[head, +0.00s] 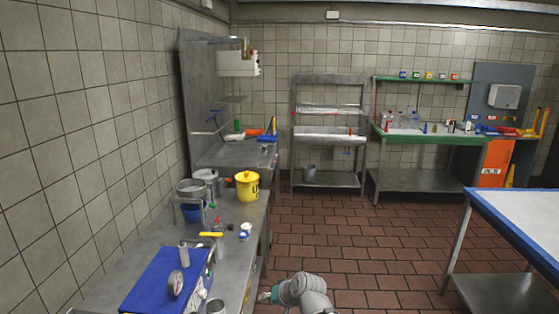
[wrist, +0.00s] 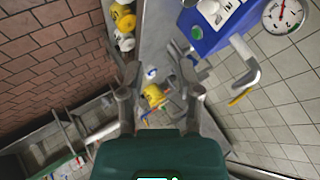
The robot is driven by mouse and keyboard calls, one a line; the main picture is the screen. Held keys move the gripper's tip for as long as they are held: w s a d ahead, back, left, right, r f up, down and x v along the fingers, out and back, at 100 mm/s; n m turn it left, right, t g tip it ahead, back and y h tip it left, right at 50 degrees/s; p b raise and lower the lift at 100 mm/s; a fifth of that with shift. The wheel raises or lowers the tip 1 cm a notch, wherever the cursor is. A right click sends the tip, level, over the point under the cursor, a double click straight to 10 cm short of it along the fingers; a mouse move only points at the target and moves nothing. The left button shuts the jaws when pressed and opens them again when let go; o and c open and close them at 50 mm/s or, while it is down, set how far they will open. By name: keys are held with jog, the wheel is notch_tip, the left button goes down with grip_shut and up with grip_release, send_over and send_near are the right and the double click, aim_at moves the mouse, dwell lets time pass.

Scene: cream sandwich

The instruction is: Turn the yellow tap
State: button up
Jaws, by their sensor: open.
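A yellow tap lever (head: 211,234) shows in the head view just behind the blue box on the left bench. In the wrist view the yellow lever (wrist: 241,97) is at the right, by a bent grey pipe at the blue box. My gripper (wrist: 158,92) is open in the wrist view, its two grey fingers apart with nothing held between them. The lever lies to the right of the fingers there, clear of them. In the head view only part of my arm and gripper shows at the bottom, right of the bench, with the fingertips not clear.
A yellow bucket (head: 247,186), metal pots (head: 207,177) and a small white-and-blue jar (head: 245,231) stand farther along. The brown tiled floor (head: 330,240) right of the bench is clear.

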jog(key=s+d+f+g+h, duration=0.1)
jog(key=s+d+g+h, duration=0.2)
jog(key=d, duration=0.7)
jog(key=s+d+f+g+h+p, duration=0.1)
jog(key=s+d+f+g+h, duration=0.1)
jog(key=s+d, duration=0.4)
jog(key=d+g+h, duration=0.1)
jog(key=d, duration=0.3)
jog(key=shift+s+f+h+p, duration=0.2)
jog(key=shift+h+p, duration=0.1)
jog(key=shift+h, duration=0.1)
